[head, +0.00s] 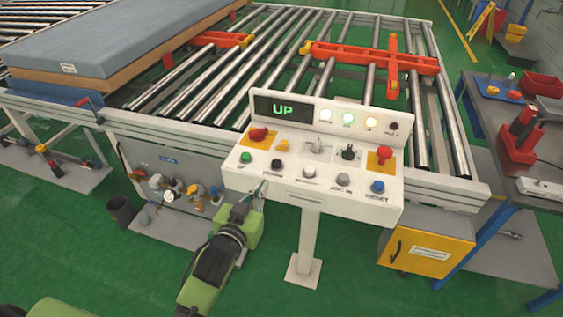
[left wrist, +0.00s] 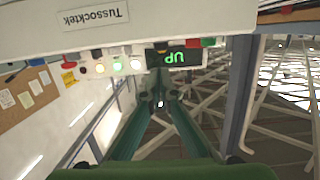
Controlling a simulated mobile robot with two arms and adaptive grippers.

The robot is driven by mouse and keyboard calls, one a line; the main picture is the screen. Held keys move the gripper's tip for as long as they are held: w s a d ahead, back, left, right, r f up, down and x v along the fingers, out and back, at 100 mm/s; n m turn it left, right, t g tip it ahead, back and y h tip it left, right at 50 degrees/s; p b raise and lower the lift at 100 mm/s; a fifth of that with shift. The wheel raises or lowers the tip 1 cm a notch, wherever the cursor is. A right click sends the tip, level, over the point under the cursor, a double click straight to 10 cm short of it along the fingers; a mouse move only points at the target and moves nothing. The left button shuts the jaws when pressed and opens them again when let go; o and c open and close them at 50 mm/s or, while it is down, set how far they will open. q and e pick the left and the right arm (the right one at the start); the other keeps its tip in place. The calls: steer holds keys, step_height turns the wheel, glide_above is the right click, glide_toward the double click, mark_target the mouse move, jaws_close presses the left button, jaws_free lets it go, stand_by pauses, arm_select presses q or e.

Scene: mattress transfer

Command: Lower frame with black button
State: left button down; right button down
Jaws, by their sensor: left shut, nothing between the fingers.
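A white control panel (head: 290,190) stands on a post in the head view, its display (head: 283,109) reading "UP" in green. The black button (head: 277,164) is in the lower row, between a green button (head: 246,157) and a white one (head: 309,171). The orange-red frame (head: 390,62) sits among the conveyor rollers behind. My left gripper (head: 262,187) is shut and empty at the panel's front edge, below the black button. In the left wrist view the shut fingers (left wrist: 160,101) point toward the upside-down panel (left wrist: 215,18). My right gripper is not in view.
A grey mattress (head: 120,35) lies on the rollers at upper left. Red emergency-style knobs (head: 384,153) and several other buttons crowd the panel. A yellow box (head: 425,252) and a tool table (head: 510,100) stand at the right. Green floor is open in front.

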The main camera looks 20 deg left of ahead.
arm_select(q)
steer(key=shift+t, duration=0.3)
step_height(320, 180, up, 4)
steer(key=shift+r, duration=0.1)
steer(key=shift+w, duration=0.15)
steer(key=p, duration=0.3)
glide_above(274, 173)
steer(key=shift+f, duration=0.5)
step_height(274, 173, down, 3)
steer(key=shift+r, duration=0.1)
steer(key=shift+f, duration=0.7)
